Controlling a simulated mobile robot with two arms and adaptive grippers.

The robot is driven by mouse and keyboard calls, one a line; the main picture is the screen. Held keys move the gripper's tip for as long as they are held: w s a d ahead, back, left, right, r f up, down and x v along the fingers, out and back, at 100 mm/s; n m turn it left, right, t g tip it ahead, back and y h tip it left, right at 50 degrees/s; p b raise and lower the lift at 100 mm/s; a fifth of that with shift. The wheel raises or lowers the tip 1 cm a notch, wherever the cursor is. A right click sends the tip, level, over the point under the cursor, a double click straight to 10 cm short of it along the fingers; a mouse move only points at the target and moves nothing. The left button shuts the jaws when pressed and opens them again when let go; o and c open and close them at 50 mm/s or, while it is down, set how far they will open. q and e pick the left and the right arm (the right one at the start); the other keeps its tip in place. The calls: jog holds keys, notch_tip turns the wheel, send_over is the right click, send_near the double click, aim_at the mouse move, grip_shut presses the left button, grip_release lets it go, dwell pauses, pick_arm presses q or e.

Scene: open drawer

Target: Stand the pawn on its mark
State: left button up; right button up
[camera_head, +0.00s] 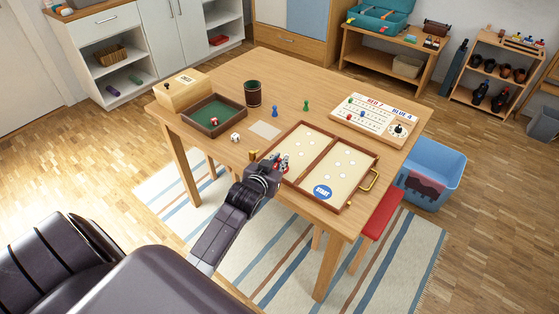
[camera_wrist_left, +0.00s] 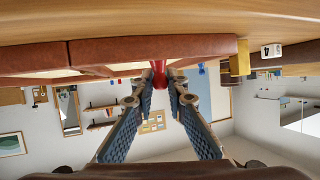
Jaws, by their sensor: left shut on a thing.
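My left gripper (camera_head: 279,165) is at the near left edge of the open game board (camera_head: 331,144). In the left wrist view, the gripper (camera_wrist_left: 160,92) is shut on a red pawn (camera_wrist_left: 158,72), which shows between its fingertips. In the head view the fingers mostly hide this pawn. I cannot tell whether it touches the board. The blue round START mark (camera_head: 322,192) lies on the board's near right panel, bare and to the right of the gripper. My right gripper is not in view.
A blue pawn (camera_head: 275,112) and a green pawn (camera_head: 306,105) stand behind the board. A dice tray (camera_head: 225,127), dark cup (camera_head: 253,92), white die (camera_head: 235,137) and wooden box (camera_head: 182,91) are left. A scoreboard (camera_head: 361,127) is at the back right.

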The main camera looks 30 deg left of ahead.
pick_arm(q)
jog(key=o, duration=0.3)
jog(key=shift+f, duration=0.1)
jog(key=o, duration=0.4)
jog(key=shift+o, duration=0.2)
jog(key=shift+r, duration=0.25)
jog(key=shift+s+d, duration=0.1)
jog(key=shift+s, duration=0.3)
jog(key=v, duration=1.1)
